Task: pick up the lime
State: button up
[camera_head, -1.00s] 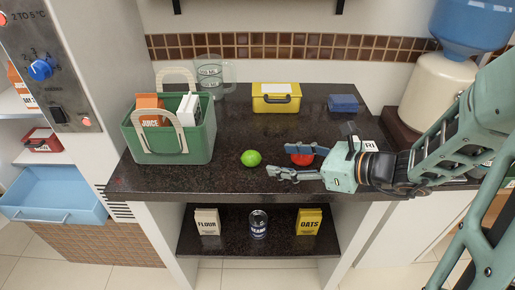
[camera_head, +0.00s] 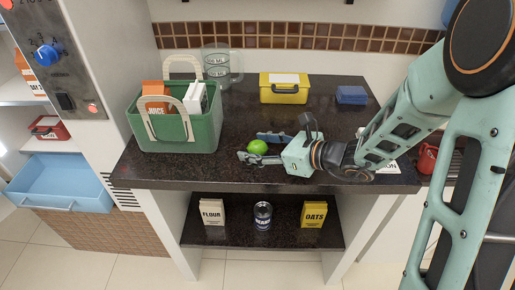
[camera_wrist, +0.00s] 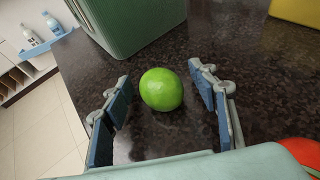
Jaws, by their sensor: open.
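The lime (camera_head: 257,147) is a bright green fruit lying on the dark speckled counter, to the right of the green basket. My gripper (camera_head: 257,147) is low over the counter with its fingers pointing left, one on each side of the lime. In the wrist view the lime (camera_wrist: 161,89) sits between the two blue-padded fingertips of my open gripper (camera_wrist: 163,98), with a gap on both sides. Nothing is held.
The green basket (camera_head: 203,135) holds cartons and stands just beyond the lime. A yellow box (camera_head: 284,94) and a blue block (camera_head: 351,95) are at the back. A red round thing (camera_wrist: 302,152) lies beside my gripper. The counter's front edge is close.

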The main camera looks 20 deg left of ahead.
jog(key=c, duration=1.3)
jog(key=shift+r, duration=0.1)
